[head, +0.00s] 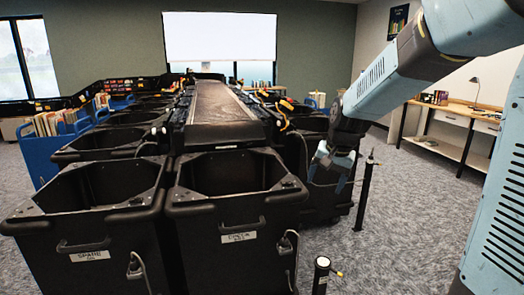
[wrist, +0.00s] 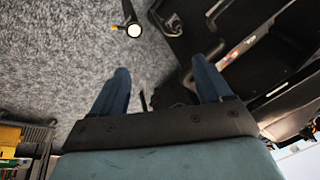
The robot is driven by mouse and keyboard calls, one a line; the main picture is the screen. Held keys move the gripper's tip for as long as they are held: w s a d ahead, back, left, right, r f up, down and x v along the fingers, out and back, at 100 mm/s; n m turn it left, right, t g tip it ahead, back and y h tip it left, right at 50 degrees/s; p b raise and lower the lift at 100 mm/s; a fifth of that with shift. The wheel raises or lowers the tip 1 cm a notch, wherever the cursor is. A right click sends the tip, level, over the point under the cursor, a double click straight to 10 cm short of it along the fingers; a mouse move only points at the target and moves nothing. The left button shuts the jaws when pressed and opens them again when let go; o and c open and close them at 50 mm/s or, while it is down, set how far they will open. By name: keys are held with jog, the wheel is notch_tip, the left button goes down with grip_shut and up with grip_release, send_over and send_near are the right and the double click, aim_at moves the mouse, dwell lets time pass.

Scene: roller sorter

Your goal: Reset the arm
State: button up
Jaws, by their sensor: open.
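My gripper (head: 333,172) hangs from my blue and black arm to the right of the roller sorter in the head view. In the wrist view my gripper (wrist: 161,88) shows two blue fingers spread wide apart. Nothing is between the fingers, and past them lie the grey carpet and part of a black bin. In the head view the gripper appears in front of the right side of the black bins. I cannot tell whether it touches one.
Black bins (head: 238,222) stand around the sorter's conveyor (head: 215,103). A short black post (head: 321,275) and a taller one (head: 365,190) stand on the carpet. Blue book carts (head: 45,150) are at left, a wooden desk (head: 455,112) at right. Carpet (head: 405,200) is clear at right.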

jog(key=s+d+r+n, duration=0.1)
jog(key=s+r, duration=0.1)
jog(key=s, duration=0.6)
jog(key=s+d+r+n+t+h, duration=0.1)
jog(key=s+d+r+n, duration=0.1)
jog(key=s, duration=0.6)
jog(key=s+d+r+n+t, duration=0.1)
jog(key=s+d+r, duration=0.1)
jog(key=s, duration=0.6)
jog(key=shift+d+r+n+h, duration=0.25)
jog(key=shift+r+n+h, duration=0.05)
jog(key=shift+r, duration=0.55)
